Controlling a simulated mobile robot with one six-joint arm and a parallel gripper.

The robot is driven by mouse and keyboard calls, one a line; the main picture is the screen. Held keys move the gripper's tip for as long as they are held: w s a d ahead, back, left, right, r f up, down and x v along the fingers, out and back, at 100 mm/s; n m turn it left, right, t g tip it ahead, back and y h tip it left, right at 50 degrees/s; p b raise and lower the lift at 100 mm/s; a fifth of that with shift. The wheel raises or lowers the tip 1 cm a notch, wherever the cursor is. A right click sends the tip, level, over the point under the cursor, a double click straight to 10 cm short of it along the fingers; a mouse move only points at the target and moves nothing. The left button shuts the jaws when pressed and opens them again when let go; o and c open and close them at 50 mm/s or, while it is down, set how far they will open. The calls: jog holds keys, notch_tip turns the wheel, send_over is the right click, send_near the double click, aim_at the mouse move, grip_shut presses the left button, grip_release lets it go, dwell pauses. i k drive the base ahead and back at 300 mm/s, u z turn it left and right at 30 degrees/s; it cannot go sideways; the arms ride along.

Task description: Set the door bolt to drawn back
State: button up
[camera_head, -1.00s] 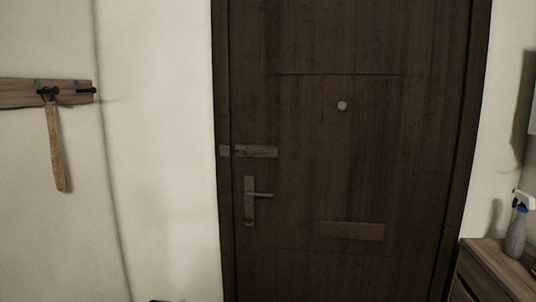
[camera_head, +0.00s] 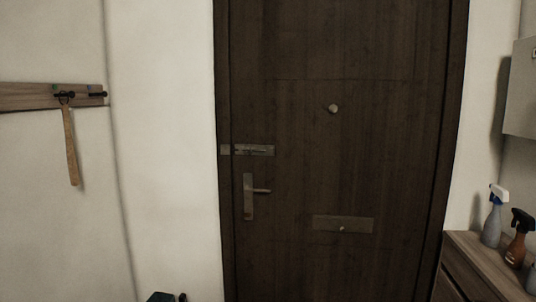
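The door bolt (camera_head: 255,150) is a small grey metal fitting near the left edge of a dark brown wooden door (camera_head: 300,190). A separate small plate (camera_head: 225,150) sits just left of it, on the door frame. A thin bar shows on the bolt's plate, but it is too small and dim to tell whether it reaches into the left plate. A lever handle on a tall plate (camera_head: 249,196) is just below the bolt. The door looks closed. I do not see my gripper.
A wooden hook rail (camera_head: 35,97) with a hanging wooden-handled item (camera_head: 71,146) is on the left wall. Spray bottles (camera_head: 492,218) stand on a wooden cabinet (camera_head: 462,262) at right. A grey box (camera_head: 521,87) hangs above. A dark, unclear object (camera_head: 161,297) shows at the bottom edge.

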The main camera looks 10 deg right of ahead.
aim_at(249, 151)
jog(key=k, duration=0.6)
jog(key=u, duration=0.25)
jog(key=i, duration=0.95)
jog(key=u, duration=0.75)
